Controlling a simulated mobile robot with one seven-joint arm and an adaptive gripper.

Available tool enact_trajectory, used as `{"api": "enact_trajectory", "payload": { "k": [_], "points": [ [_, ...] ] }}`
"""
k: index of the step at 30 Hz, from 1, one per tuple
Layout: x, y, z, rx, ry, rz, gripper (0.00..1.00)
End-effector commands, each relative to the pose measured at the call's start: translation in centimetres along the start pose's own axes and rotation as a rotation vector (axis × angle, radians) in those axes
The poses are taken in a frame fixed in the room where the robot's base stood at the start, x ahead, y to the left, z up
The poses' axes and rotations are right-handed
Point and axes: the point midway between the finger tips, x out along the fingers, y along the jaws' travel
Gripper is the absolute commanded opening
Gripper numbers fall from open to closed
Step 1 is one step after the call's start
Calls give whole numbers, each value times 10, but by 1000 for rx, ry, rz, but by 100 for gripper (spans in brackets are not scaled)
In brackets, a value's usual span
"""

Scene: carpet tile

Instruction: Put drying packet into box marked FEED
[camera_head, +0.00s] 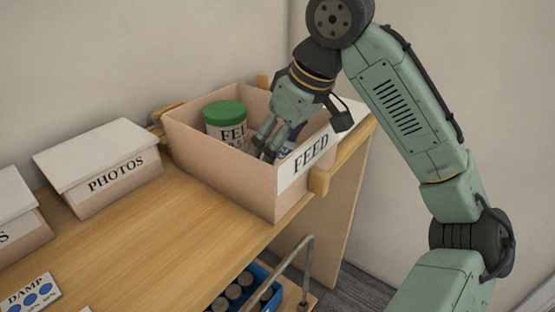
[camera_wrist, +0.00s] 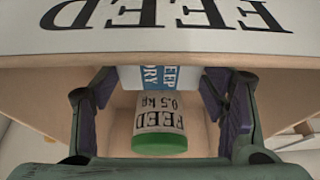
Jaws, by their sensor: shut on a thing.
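The box marked FEED (camera_head: 235,178) is open-topped and stands at the right end of the wooden shelf. Its FEED label also fills the top of the wrist view (camera_wrist: 160,40). My gripper (camera_head: 267,150) reaches down inside the box. In the wrist view its two purple-padded fingers (camera_wrist: 156,90) are shut on the drying packet (camera_wrist: 150,78), white and blue with "KEEP DRY" lettering. The packet is mostly hidden in the head view. I cannot tell whether it touches the box floor.
A FEED jar with a green lid (camera_head: 224,115) stands inside the box, close beside my gripper; it shows in the wrist view (camera_wrist: 160,125). A lidded PHOTOS box (camera_head: 98,170) stands to the left. A DAMP card (camera_head: 30,292) lies on the shelf. A blue crate (camera_head: 245,290) sits below.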

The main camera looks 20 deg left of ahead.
Motion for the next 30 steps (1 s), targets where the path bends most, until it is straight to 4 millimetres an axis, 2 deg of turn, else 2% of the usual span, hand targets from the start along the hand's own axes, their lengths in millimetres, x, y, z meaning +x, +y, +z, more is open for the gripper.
{"api": "enact_trajectory", "payload": {
  "k": [7, 17, 18, 26, 30],
  "points": [
    [32, 0, 14, 1, -1, -1, 39],
    [35, 0, 14, 0, 0, -1, 39],
    [34, 0, 14, 0, 0, 0, 68],
    [34, 0, 14, 0, 0, -1, 85],
    [34, 0, 14, 0, 0, -1, 86]
  ]
}}
